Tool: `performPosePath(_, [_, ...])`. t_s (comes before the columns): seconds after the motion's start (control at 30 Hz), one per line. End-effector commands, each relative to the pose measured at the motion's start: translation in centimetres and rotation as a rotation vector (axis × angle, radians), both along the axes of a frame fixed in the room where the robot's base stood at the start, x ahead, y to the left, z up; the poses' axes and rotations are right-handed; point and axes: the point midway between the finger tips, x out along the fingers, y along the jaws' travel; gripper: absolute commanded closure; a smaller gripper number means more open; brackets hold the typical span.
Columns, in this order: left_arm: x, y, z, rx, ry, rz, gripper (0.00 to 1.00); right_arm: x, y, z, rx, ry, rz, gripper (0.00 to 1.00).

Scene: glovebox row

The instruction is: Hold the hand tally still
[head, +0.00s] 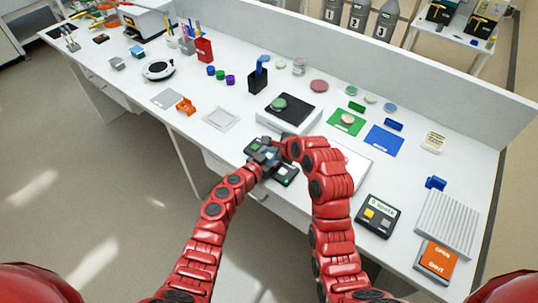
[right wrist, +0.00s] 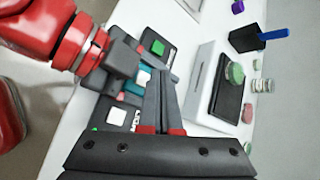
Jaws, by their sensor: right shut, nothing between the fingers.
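A dark panel (head: 287,174) with coloured buttons lies at the front edge of the white table. In the right wrist view it shows a green button (right wrist: 158,47) and a white button (right wrist: 117,117). A small teal piece (right wrist: 144,76), perhaps the hand tally, is at the tips of my left gripper (right wrist: 136,68), above the panel. Whether the left fingers are closed on it is unclear. My right gripper (right wrist: 160,105) is shut and empty, its tips just beside the teal piece. In the head view both grippers crowd together and hide much of the panel.
A black-topped device (head: 295,106) with a green disc stands just behind. A dark box (head: 378,214) with yellow and grey buttons and a ribbed grey block (head: 447,222) are to the right. Green (head: 346,122) and blue (head: 384,140) mats lie behind right.

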Motion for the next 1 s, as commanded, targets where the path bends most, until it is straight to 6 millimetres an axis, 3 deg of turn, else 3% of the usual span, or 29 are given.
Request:
performPosePath(0.43, [0.0,0.0,0.0,0.000,0.000,0.000,0.95,0.0,0.0,4.1,0.001,0.000,0.000,1.00])
performPosePath(1.0, [0.0,0.0,0.0,0.000,0.000,0.000,0.95,0.0,0.0,4.2,0.001,0.001,0.000,1.00])
